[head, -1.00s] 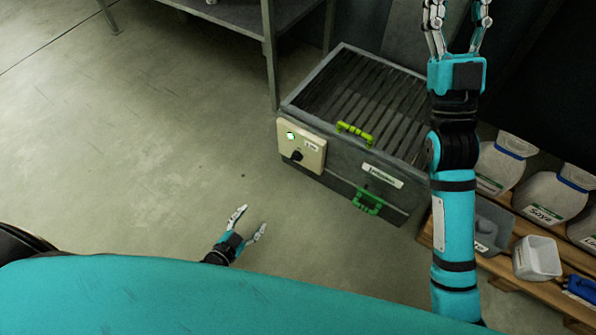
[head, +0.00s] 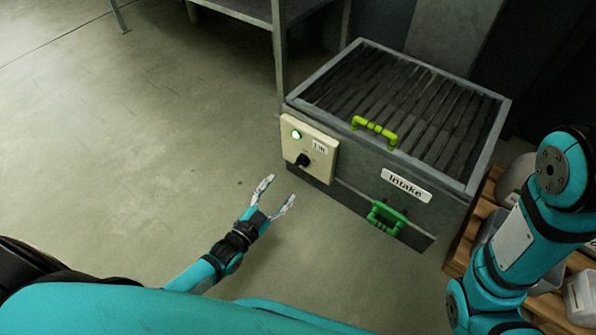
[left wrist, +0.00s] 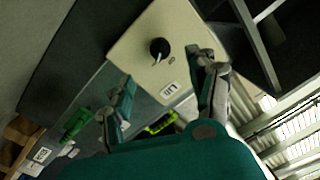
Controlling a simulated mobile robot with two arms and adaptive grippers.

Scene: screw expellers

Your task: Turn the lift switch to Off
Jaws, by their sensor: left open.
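The lift switch is a black rotary knob (head: 303,160) on a cream panel (head: 318,150) at the left front of the grey intake box. A green lamp (head: 296,135) glows above the knob, beside a small label. My left gripper (head: 279,192) is open and empty, low in front of the panel and apart from it. In the left wrist view the knob (left wrist: 159,47) sits ahead of the fingers, with its white pointer mark visible. My right gripper is out of the head view; only part of that arm shows at the right.
The slatted intake box (head: 480,150) has a lime handle (head: 374,130) on top and a green handle (head: 386,217) in front. White containers on a wooden pallet (head: 468,232) stand at the right. The floor at left is clear.

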